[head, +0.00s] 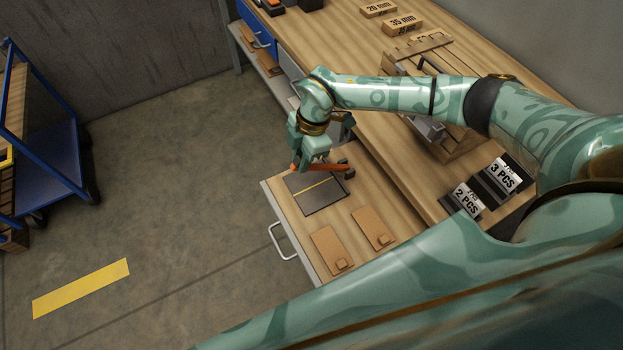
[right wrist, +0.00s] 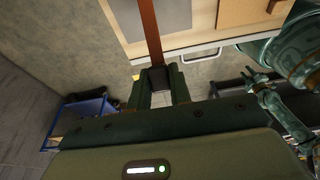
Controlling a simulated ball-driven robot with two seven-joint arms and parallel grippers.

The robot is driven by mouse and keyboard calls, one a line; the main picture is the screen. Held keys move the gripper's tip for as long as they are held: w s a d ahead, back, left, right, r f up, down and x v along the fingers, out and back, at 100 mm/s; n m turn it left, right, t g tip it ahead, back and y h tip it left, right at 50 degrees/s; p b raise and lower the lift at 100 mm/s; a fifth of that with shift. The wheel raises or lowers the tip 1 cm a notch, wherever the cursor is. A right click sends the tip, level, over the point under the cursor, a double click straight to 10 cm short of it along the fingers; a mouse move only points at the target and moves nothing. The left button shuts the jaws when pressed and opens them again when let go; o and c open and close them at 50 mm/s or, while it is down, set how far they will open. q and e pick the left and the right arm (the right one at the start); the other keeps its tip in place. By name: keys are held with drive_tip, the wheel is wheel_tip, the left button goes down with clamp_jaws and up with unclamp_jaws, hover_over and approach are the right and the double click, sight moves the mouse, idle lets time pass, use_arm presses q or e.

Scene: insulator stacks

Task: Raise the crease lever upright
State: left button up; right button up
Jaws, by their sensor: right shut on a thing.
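The crease lever (head: 335,168) is a flat orange-red bar at the far edge of a dark plate (head: 318,198) with a yellow line. Its right end meets a dark pivot by the plate; how steeply it stands is hard to tell. My right gripper (head: 308,164) is shut on the lever's free end. In the right wrist view the lever (right wrist: 150,30) runs away from my right gripper (right wrist: 161,82), with its dark end between the fingers. My left gripper (right wrist: 256,80) shows small in the right wrist view, away from the lever; its opening is unclear.
The plate lies on an open drawer board (head: 290,215) with a metal handle (head: 279,242). Two brown cards (head: 328,250) lie nearer. The workbench (head: 345,45) beyond holds a wooden rack, labelled boxes and dark trays with labels. A blue cart (head: 50,180) stands left; the floor between is clear.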

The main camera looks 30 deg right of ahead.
sight(315, 165)
drive_tip(key=shift+r, duration=0.1)
drive_tip(key=shift+d+r+p, duration=0.65)
drive_tip(key=shift+d+p, duration=0.1)
drive_tip(key=shift+d+r, duration=0.1)
drive_tip(key=shift+d, duration=0.15)
drive_tip(key=shift+w+d+r+p, duration=0.1)
drive_tip(key=shift+d+r+p, duration=0.6)
drive_tip(key=shift+d, duration=0.45)
